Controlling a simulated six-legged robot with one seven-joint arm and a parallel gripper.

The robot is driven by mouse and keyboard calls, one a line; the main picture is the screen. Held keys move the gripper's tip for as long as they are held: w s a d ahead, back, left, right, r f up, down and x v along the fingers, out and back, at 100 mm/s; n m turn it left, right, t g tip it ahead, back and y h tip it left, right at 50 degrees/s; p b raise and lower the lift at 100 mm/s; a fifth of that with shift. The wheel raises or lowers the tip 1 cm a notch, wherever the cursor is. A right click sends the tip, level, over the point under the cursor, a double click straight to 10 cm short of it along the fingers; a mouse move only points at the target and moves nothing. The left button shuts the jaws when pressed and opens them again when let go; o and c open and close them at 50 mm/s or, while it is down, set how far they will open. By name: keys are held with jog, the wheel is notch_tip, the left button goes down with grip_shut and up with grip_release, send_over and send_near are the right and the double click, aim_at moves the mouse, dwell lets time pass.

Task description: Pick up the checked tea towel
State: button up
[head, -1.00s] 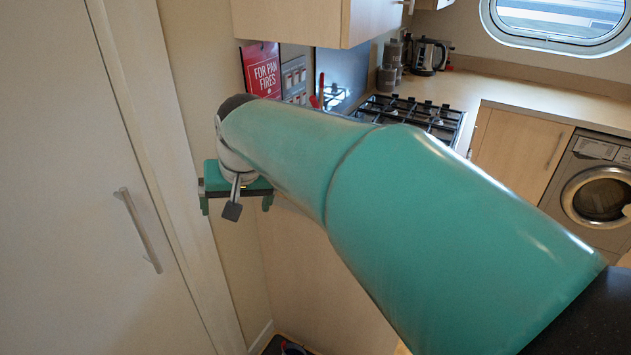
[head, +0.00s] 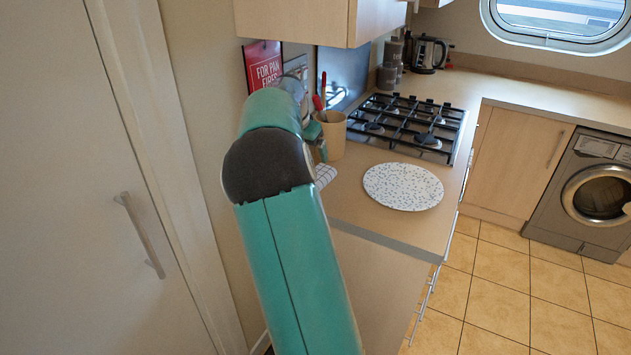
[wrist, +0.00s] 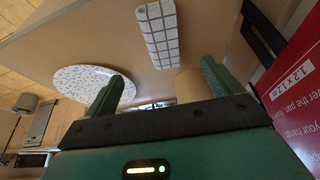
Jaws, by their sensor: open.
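The checked tea towel (head: 325,175) is white with dark grid lines and lies folded on the counter near the wall. In the head view my arm hides most of it. In the wrist view the towel (wrist: 159,34) shows as a long folded strip, beyond and apart from my fingertips. My gripper (wrist: 162,80) is open, with nothing held between its two green fingers. In the head view only a bit of my gripper (head: 316,135) shows behind the arm, beside the utensil pot.
A beige utensil pot (head: 332,135) with red-handled tools stands close to the gripper. A speckled round plate (head: 403,187) lies to the right of the towel. The gas hob (head: 410,125) is behind it. A red sign (head: 263,66) is on the wall, under an overhanging cupboard (head: 300,22).

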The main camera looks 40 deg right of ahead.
jog(key=d, duration=0.1)
send_near(325, 174)
jog(key=f, duration=0.3)
jog(key=w+f, duration=0.1)
jog(key=shift+w+a+f, duration=0.1)
jog(key=shift+a+f, duration=0.1)
jog(key=shift+a, duration=0.2)
jog(key=shift+x, duration=2.75)
jog(key=shift+w+a, duration=0.2)
jog(key=shift+a, duration=0.05)
jog(key=c, duration=1.1)
